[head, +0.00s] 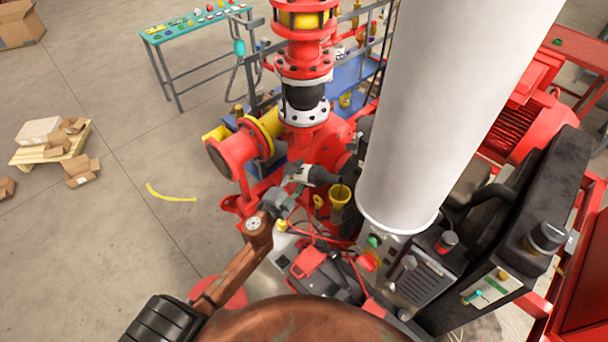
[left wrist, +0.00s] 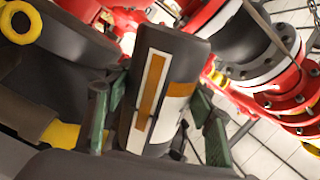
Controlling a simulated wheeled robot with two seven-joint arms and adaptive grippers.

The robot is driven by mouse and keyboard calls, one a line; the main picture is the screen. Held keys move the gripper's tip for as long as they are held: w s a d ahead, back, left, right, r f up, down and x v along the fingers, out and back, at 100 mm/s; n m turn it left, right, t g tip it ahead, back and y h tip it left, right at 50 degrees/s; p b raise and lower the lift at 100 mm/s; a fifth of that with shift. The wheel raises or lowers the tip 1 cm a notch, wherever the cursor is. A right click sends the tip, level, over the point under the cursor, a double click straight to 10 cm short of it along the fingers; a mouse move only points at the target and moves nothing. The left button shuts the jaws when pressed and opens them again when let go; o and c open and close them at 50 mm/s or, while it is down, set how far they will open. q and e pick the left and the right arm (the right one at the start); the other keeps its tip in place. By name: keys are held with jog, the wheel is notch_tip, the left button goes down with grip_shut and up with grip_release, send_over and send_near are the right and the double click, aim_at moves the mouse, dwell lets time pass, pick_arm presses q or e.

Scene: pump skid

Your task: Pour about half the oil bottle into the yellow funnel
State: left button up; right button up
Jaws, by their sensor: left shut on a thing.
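The oil bottle (head: 318,175) is dark with a pale label and lies tilted near level in the head view, one end towards the right. The yellow funnel (head: 340,194) stands just below and right of that end, its mouth facing up. My left gripper (head: 292,186) is shut on the bottle from the left. In the left wrist view the bottle (left wrist: 163,85), with its white and orange label, sits between the green finger pads of my left gripper (left wrist: 160,118). No oil stream can be made out. My right gripper is not in view.
Red pipework with a yellow-banded flange (head: 240,148) stands behind and left of the bottle. A large white column (head: 440,100) rises close to the right of the funnel. A control box (head: 425,270) lies below it. Open floor (head: 110,230) is at left.

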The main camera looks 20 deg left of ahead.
pick_arm(q)
jog(key=shift+a+r+m+p, duration=0.2)
jog(key=shift+r+m+p, duration=0.5)
jog(key=shift+r+p, duration=0.15)
dwell(5.3)
dwell(0.5)
jog(key=shift+d+f+n, duration=0.15)
jog(key=shift+f+n, duration=0.35)
jog(key=shift+n, duration=0.2)
jog(key=shift+d+f+n, duration=0.15)
jog(key=shift+f+n, duration=0.3)
jog(key=shift+n, duration=0.25)
jog(key=shift+b, duration=0.3)
jog(key=shift+s+d+f+n, duration=0.1)
jog(key=shift+d+f+n, duration=0.45)
jog(key=shift+n, duration=0.5)
jog(key=shift+d+f+n, duration=0.35)
jog(key=shift+f+n, duration=0.35)
jog(key=shift+n, duration=0.35)
